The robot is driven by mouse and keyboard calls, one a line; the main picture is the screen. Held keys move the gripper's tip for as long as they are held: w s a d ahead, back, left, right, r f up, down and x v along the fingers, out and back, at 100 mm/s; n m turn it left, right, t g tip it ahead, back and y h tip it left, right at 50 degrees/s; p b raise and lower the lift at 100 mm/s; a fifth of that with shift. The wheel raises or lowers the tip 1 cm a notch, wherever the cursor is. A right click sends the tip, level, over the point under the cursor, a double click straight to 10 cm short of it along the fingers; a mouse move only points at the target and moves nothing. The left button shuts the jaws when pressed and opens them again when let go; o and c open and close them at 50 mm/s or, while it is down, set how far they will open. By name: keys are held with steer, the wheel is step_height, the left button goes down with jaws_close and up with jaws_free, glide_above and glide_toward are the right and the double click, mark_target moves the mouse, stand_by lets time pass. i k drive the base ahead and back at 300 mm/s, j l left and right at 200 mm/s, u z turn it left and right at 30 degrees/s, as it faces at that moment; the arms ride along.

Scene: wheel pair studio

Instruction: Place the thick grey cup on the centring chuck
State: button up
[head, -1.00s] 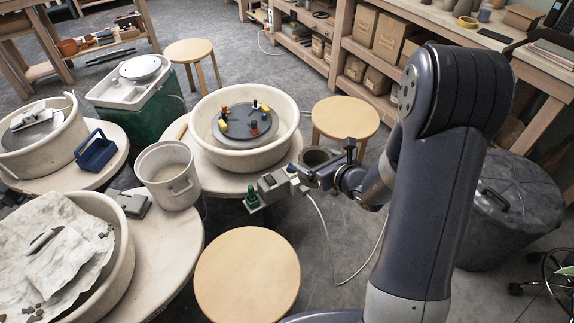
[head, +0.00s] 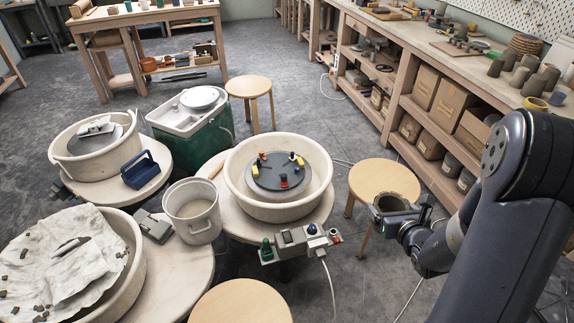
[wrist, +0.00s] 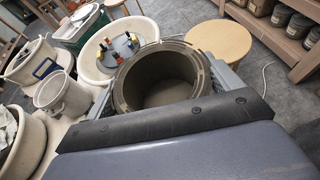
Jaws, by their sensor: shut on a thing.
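The thick grey cup (head: 393,204) is upright in my gripper (head: 396,210), mouth up, to the right of the wheel and in front of a round stool. In the wrist view the cup (wrist: 162,80) fills the middle, with a finger on each side of its wall; its inside looks empty. The centring chuck (head: 281,173) is a dark round plate inside the cream wheel basin (head: 318,205), with red, yellow and black pieces around its top. It also shows in the wrist view (wrist: 122,48), beyond the cup. The middle of the chuck is bare.
A grey control box with knobs (head: 300,241) sticks out at the wheel's front. Round stools stand right of the wheel (head: 384,179) and in front of it (head: 240,304). A bucket (head: 192,210) stands left of the basin. Shelves (head: 430,125) line the right.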

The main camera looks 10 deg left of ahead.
mark_target(278, 170)
steer(key=i+l+u, duration=0.35)
steer(key=i, duration=0.4)
steer(key=i+l+u, duration=0.4)
steer(key=i+l, duration=0.2)
steer(key=i, duration=0.5)
steer(key=j+u, duration=0.05)
